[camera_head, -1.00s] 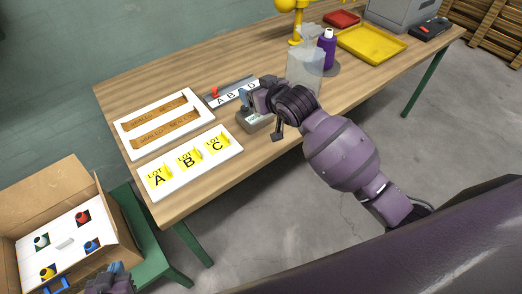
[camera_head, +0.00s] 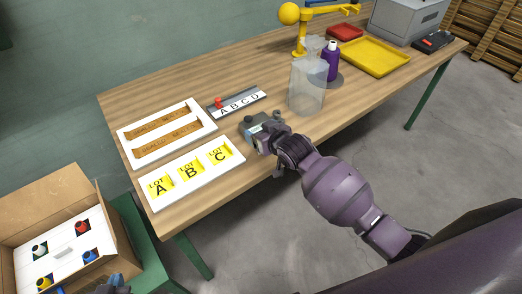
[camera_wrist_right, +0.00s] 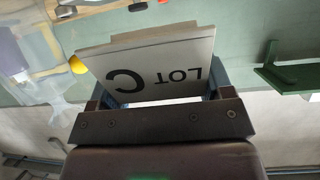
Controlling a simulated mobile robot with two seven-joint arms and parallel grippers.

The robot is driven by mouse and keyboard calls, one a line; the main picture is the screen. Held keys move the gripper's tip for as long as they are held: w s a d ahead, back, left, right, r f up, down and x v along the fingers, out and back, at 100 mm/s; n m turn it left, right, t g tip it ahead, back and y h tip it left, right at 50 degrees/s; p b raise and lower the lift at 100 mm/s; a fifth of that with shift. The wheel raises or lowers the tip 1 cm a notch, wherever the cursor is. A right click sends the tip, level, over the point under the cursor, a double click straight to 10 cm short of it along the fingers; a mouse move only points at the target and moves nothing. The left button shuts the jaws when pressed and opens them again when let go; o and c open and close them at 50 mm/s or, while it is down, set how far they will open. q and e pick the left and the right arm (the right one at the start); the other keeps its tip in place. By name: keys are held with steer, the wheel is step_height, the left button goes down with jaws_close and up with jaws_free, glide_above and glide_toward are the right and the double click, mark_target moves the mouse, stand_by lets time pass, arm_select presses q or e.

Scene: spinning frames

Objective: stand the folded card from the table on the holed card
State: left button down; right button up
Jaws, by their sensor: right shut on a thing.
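My right gripper (camera_head: 262,130) is low over the table's front edge area, right of the white LOT tray. In the right wrist view the gripper (camera_wrist_right: 160,97) is shut on the folded card (camera_wrist_right: 155,62), a pale card with LOT C seen upside down between the fingers. In the head view the gripper mostly hides this card. The white holed card (camera_head: 65,252) lies in the open cardboard box at lower left, with coloured cones in its holes and a small pale piece in its middle. My left gripper (camera_head: 115,286) is cut off at the bottom edge; its jaws are unclear.
The table (camera_head: 190,90) holds a white tray with LOT A, B and C (camera_head: 172,200), a white tray with brown strips (camera_head: 142,147), an ABCD strip (camera_head: 240,103), a clear bag (camera_head: 306,88), a purple bottle (camera_head: 331,62) and a yellow tray (camera_head: 374,57). The box sits on a green stand.

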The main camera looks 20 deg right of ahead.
step_height(320, 180, down, 7)
steer(key=shift+f+b, duration=0.15)
steer(key=shift+b, duration=0.25)
steer(key=shift+f, duration=0.5)
steer(key=shift+f, duration=0.15)
steer(key=o, duration=0.9)
